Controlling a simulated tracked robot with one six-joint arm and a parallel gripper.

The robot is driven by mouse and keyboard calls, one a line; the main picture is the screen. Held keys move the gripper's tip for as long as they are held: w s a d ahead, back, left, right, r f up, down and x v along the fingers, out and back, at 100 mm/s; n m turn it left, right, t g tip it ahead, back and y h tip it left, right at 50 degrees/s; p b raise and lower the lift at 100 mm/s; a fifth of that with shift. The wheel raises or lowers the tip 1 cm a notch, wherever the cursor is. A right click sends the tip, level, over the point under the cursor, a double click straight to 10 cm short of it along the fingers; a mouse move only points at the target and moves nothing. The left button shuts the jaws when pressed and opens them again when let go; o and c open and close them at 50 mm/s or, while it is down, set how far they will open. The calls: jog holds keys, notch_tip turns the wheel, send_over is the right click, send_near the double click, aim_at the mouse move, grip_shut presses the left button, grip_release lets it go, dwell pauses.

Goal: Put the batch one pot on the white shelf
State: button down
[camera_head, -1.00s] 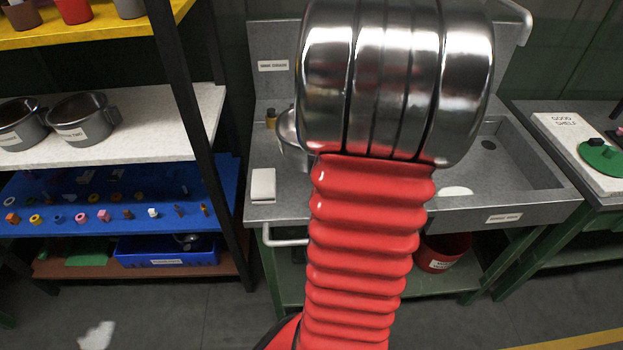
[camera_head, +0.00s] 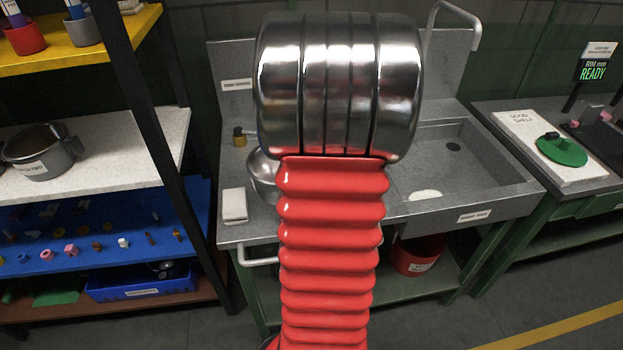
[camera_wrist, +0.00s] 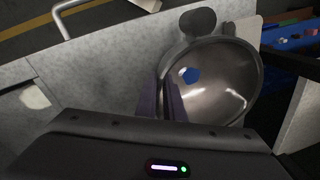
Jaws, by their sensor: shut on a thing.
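My gripper (camera_wrist: 170,98) is shut on the near wall of a round metal pot (camera_wrist: 240,90), with its dark fingers at the pot's rim in the wrist view. A small blue object or spot shows inside the pot. In the head view the held pot (camera_head: 262,175) is mostly hidden behind my arm, in front of the sink counter; its label does not show. The white shelf (camera_head: 140,150) is at the left. Another metal pot (camera_head: 40,160) with a label stands on it; the label seems to say batch two.
The sink counter (camera_head: 232,230) carries a white block (camera_head: 234,205) and a small amber bottle (camera_head: 239,136). A dark shelf post (camera_head: 150,120) stands at the white shelf's front. Below is a blue shelf (camera_head: 100,222) with small parts. The white shelf's right part is clear.

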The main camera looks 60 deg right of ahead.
jog(key=shift+f, duration=1.75)
jog(key=c, duration=1.9)
grip_release()
jog(key=shift+o, duration=0.2)
jog(key=shift+r, duration=0.15)
notch_tip(320, 180, up, 12)
jog(key=s, duration=0.1)
jog(key=shift+s+d+f, duration=0.2)
jog(key=shift+s+d, duration=0.1)
jog(key=shift+s, duration=0.05)
